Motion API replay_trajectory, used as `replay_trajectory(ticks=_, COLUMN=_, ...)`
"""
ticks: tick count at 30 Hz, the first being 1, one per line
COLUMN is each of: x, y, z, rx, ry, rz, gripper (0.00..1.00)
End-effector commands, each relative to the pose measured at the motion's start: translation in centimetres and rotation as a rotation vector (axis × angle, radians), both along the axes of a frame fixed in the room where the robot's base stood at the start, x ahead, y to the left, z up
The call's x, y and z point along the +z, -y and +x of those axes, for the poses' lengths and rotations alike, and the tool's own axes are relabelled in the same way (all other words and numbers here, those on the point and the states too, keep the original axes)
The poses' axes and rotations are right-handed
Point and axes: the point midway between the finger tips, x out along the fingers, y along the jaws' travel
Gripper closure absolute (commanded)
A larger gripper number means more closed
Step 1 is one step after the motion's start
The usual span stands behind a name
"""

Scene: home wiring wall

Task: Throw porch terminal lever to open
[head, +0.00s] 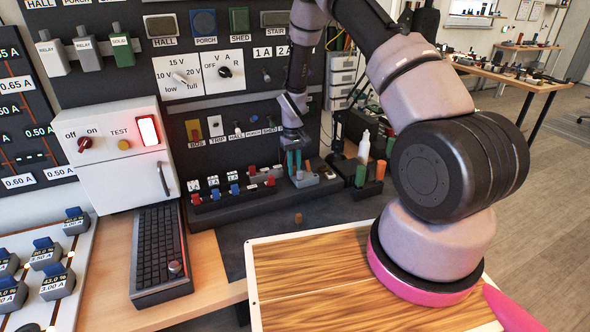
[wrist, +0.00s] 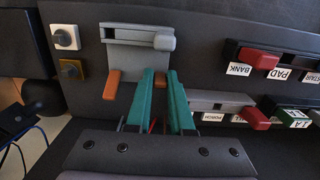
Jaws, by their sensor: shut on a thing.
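The porch terminal (wrist: 222,98) is a grey block with a white PORCH label on its front, in the wrist view. Another orange lever (wrist: 112,84) stands apart, to the left of the fingers. In the head view my gripper (head: 293,160) points down at the grey terminal block (head: 305,180) at the right end of the bench's dark strip. The join of lever and block is hidden.
Red and blue levers (head: 235,188) line the strip to the left. A small brown cylinder (head: 298,219) stands on the dark mat in front. Green and orange cylinders and a white bottle (head: 364,147) stand to the right. A wooden board (head: 345,275) lies nearer.

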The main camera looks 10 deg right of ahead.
Motion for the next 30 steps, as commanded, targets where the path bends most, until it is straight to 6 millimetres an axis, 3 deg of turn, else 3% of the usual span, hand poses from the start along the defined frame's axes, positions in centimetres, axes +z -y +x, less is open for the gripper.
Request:
replay_trajectory(ticks=21, x=0.03, y=-0.08, z=0.40, rx=0.000, ry=-0.098, rz=-0.020, gripper=1.00)
replay_trajectory(ticks=22, x=0.03, y=-0.08, z=0.40, rx=0.000, ry=-0.098, rz=-0.020, gripper=0.76)
replay_trajectory(ticks=24, x=0.03, y=-0.08, z=0.40, rx=0.000, ry=-0.098, rz=-0.020, gripper=0.50)
replay_trajectory(ticks=30, x=0.01, y=-0.08, z=0.39, rx=0.000, ry=-0.098, rz=-0.020, gripper=0.50)
